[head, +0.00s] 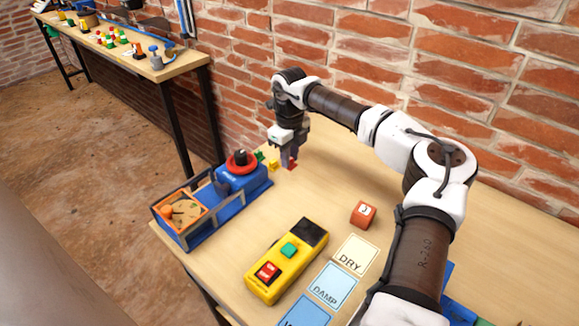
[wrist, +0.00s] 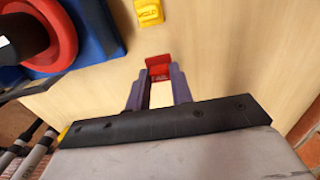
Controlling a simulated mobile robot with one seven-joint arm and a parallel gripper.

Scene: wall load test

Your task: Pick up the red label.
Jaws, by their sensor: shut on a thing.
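The red label (wrist: 158,62) is a small red block with a darker face and faint lettering, in the wrist view just beyond my fingertips. My gripper (wrist: 159,77) is shut on its near end. In the head view my gripper (head: 288,162) points down at the back of the table, and a bit of the red label (head: 292,168) shows at its tips. The fingers hide part of the label. I cannot tell whether it touches the table.
A yellow label (wrist: 149,12) lies close by, and a green one (head: 258,156) sits behind it. A blue device with a red ring (head: 241,168) stands to the left. A yellow meter (head: 287,262), an orange-red cube (head: 363,214) and a DRY card (head: 354,256) are in front. A brick wall (head: 400,70) stands behind.

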